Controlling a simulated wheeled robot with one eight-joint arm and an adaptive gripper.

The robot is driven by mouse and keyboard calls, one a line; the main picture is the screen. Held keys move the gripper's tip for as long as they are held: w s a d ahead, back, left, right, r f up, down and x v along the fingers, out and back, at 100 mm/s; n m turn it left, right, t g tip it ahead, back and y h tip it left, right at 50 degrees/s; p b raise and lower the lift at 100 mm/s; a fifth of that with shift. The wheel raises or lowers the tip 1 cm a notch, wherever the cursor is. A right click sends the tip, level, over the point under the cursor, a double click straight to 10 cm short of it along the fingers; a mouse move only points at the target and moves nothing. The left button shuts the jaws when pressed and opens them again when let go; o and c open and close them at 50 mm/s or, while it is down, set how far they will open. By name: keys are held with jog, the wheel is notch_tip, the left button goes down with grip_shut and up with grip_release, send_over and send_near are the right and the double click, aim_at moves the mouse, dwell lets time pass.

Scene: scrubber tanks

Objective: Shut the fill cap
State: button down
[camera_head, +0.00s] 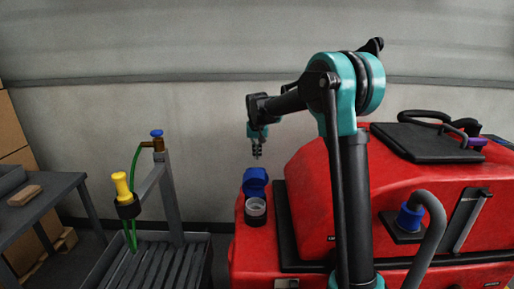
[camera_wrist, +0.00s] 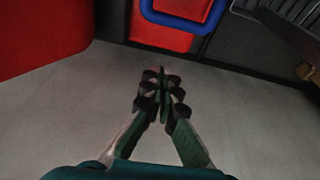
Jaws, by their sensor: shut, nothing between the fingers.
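The blue fill cap (camera_head: 256,178) stands raised on its hinge behind the round, pale-rimmed filler neck (camera_head: 256,206), at the left end of the red scrubber tank. The neck's opening is uncovered. My gripper (camera_head: 257,154) hangs above the cap in the head view, pointing down, and looks apart from it. In the wrist view my gripper (camera_wrist: 162,77) has its fingers together with nothing between them.
The red machine (camera_head: 310,190) fills the right, with a black lid (camera_head: 425,141) and a second blue cap (camera_head: 409,218) by a grey pipe. A drain stand (camera_head: 150,262) with a yellow-handled hose stands left of it. A grey table (camera_head: 45,205) is at far left.

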jog(key=shift+s+f, duration=1.35)
jog(key=shift+s, duration=0.3)
